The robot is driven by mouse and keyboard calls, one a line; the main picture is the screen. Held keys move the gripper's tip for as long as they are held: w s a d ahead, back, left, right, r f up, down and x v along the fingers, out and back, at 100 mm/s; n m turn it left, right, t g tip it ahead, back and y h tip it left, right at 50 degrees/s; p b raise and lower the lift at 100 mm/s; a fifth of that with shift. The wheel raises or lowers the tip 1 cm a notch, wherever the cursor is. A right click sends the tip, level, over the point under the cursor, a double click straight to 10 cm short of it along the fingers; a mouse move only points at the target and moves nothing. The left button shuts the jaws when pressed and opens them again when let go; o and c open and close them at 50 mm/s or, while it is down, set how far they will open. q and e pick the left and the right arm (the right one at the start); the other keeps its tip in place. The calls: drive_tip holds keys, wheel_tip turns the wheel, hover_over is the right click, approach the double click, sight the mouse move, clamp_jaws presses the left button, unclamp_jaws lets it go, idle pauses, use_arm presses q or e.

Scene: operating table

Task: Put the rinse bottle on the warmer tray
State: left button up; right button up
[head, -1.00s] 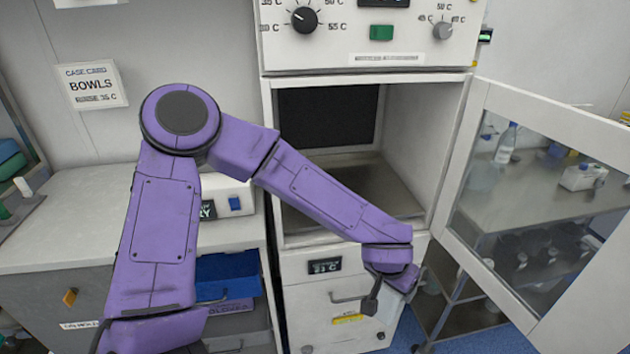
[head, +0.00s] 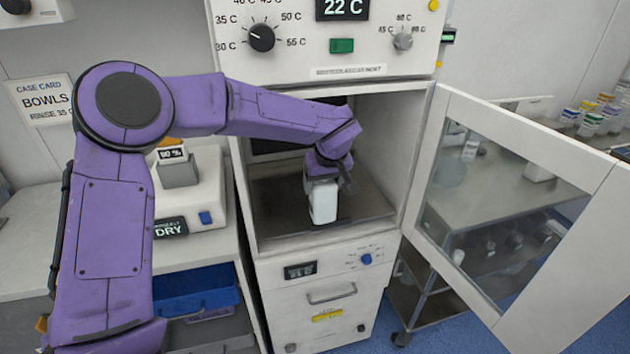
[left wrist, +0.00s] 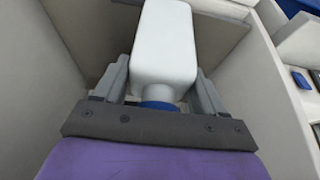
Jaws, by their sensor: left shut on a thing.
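The white rinse bottle (head: 323,203) is inside the open warmer, over its dark tray (head: 272,208). The bottle looks upright. I cannot tell whether its base touches the tray. My left gripper (head: 326,177) reaches in from above and is shut on the bottle near its top. In the left wrist view the white bottle body (left wrist: 165,45) extends away from the gripper (left wrist: 161,92), with its blue cap between the two fingers. My right gripper is not in view.
The warmer door (head: 505,190) stands open to the right. The warmer's side walls and top edge are close around my left arm. A white device with a DRY label (head: 190,195) stands left of the warmer, above a blue bin (head: 195,290).

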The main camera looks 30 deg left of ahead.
use_arm(q)
drive_tip(key=w+a+f+p, duration=0.1)
drive_tip(key=w+a+f, duration=0.4)
drive_tip(key=a, duration=0.1)
drive_tip(key=shift+w+a+p, duration=0.25)
drive_tip(key=shift+w+p, duration=0.1)
drive_tip(key=shift+p, duration=0.05)
drive_tip(key=shift+f, duration=0.15)
drive_tip(key=o, duration=1.5)
drive_tip(key=shift+f, duration=0.1)
